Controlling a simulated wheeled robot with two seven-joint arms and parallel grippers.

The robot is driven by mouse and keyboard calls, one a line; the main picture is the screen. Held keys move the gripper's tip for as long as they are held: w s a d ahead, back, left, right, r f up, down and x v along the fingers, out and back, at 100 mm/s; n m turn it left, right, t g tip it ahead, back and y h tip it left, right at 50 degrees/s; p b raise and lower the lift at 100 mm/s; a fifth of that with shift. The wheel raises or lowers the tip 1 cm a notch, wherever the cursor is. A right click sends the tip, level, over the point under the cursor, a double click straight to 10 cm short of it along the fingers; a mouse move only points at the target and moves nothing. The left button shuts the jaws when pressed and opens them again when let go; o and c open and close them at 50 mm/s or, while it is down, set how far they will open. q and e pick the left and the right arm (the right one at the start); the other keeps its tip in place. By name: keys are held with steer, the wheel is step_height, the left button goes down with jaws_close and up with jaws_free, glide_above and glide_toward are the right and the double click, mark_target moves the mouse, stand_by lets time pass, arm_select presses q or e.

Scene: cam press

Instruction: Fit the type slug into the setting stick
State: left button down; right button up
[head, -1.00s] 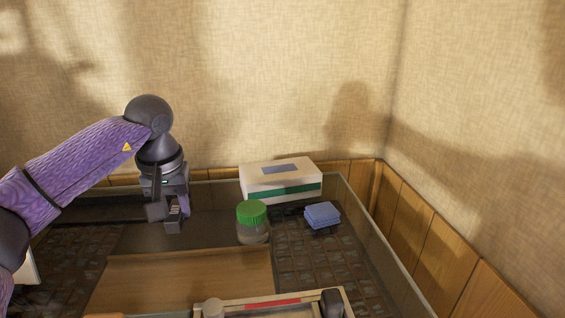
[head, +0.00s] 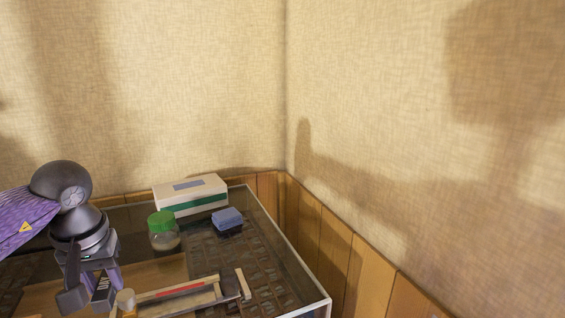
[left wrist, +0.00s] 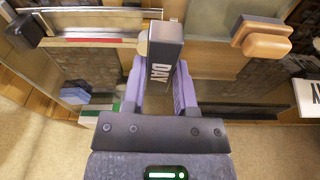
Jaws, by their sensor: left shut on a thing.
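My left gripper (head: 90,292) is shut on the type slug, a dark grey block that bears the raised light letters "DAY" in the left wrist view (left wrist: 163,65). The slug stands out from between the fingers. The setting stick (head: 182,291) is a pale wooden frame with a red strip, at the bottom of the head view. My gripper is just left of its round-knobbed end. In the left wrist view the stick (left wrist: 95,35) lies to the left of the slug. I cannot tell whether slug and stick touch. My right gripper is not in view.
A green-lidded jar (head: 163,232), a white box with a green band (head: 192,194) and folded blue cloths (head: 227,219) stand behind the stick. A glass rim (head: 290,254) edges the bench on the right. A wooden-handled block (left wrist: 262,40) is right of the slug.

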arm_select(q)
steer(key=s+d+f+m, duration=0.2)
steer(key=s+d+f, duration=0.1)
steer(key=d, duration=0.5)
steer(key=s+d+f+m, duration=0.2)
steer(key=s+d+f, duration=0.1)
steer(key=d, duration=0.5)
steer(key=shift+s+d+f+m+h, duration=0.2)
steer(key=shift+s+d+m+h, duration=0.1)
steer(key=shift+s+m, duration=0.1)
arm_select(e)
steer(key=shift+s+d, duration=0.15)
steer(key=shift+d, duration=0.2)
